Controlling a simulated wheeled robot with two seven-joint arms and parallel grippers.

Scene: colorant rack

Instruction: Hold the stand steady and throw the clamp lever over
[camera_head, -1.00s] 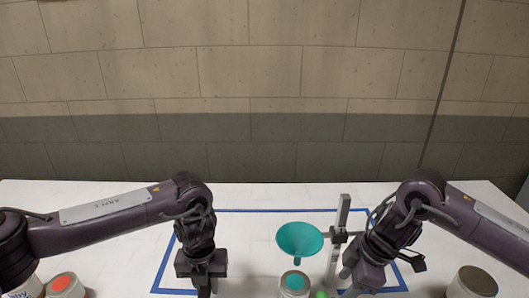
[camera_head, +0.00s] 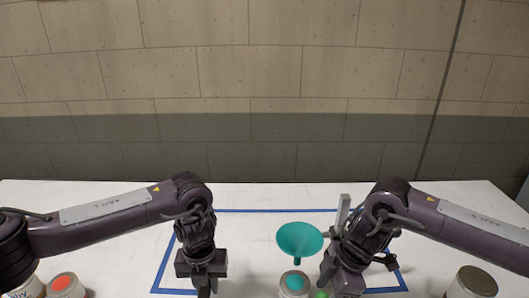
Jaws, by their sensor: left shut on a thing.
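The stand's grey upright post (camera_head: 343,207) rises right of centre, with its lower part hidden behind my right arm. A teal funnel (camera_head: 299,240) is just left of the post, above a jar with a teal lid (camera_head: 294,284). A small green knob (camera_head: 320,294), perhaps on the clamp lever, shows at the bottom edge. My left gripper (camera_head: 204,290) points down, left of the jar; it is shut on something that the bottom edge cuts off. My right gripper (camera_head: 335,287) is in front of the post, close beside the green knob; its fingers are not clear, nor is contact.
A blue tape outline (camera_head: 255,211) marks the white table (camera_head: 110,205). A jar with an orange-red lid (camera_head: 63,284) stands at the lower left, partly cut off. A jar with a brown-grey lid (camera_head: 477,281) stands at the lower right. A brick wall is behind.

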